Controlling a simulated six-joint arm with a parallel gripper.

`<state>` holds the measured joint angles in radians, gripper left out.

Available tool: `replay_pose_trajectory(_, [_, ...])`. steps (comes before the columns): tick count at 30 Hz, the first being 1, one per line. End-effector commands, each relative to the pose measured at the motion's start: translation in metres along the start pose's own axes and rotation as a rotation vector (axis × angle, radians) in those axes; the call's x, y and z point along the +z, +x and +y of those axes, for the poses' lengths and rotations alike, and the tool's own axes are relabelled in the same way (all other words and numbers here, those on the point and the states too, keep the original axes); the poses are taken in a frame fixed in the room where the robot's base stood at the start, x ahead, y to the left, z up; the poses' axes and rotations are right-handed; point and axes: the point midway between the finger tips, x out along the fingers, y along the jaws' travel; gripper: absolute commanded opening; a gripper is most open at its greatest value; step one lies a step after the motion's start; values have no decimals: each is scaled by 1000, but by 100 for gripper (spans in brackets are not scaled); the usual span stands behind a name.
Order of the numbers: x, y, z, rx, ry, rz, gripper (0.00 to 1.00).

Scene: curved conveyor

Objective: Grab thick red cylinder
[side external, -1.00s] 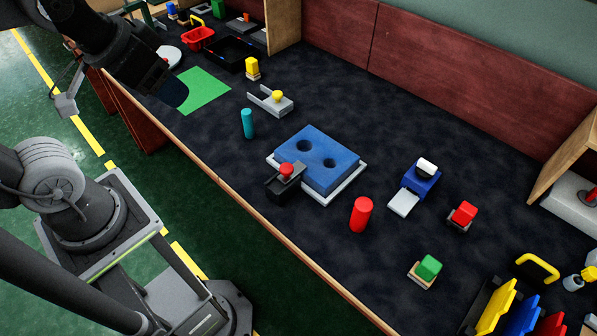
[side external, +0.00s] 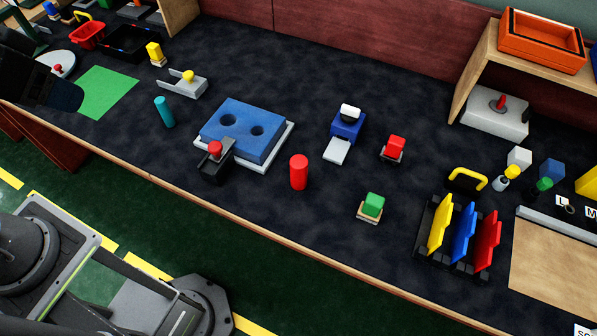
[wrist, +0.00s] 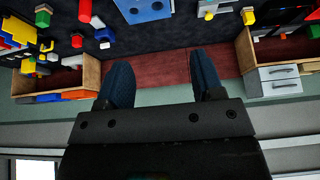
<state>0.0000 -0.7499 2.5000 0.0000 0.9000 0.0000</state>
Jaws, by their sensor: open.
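The thick red cylinder (side external: 299,173) stands upright on the dark table in the side view, right of the blue block with two holes (side external: 243,130). In the wrist view, a red cylinder (wrist: 85,11) shows at the top edge, left of the blue block (wrist: 143,10). My gripper (side external: 68,97) is at the far left of the side view, near the green mat and well away from the cylinder. In the wrist view, the two blue fingers of my gripper (wrist: 162,80) are apart with nothing between them.
A thin teal cylinder (side external: 164,112) and a black box with a red knob (side external: 216,162) stand between my gripper and the red cylinder. The table in front of the cylinder is clear.

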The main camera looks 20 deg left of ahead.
Motion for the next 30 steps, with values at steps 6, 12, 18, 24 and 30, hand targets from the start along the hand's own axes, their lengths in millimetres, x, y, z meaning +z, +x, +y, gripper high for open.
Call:
replay_pose_trajectory(6, [0, 0, 0, 0, 0, 0, 62])
replay_pose_trajectory(12, [0, 0, 0, 0, 0, 0, 71])
replay_pose_trajectory(18, [-6, 0, 2, 5, 23, -10, 71])
replay_pose_trajectory(24, [-46, 12, 23, 44, 195, -82, 71])
replay_pose_trajectory(30, [-96, 46, 64, 102, 448, -173, 71])
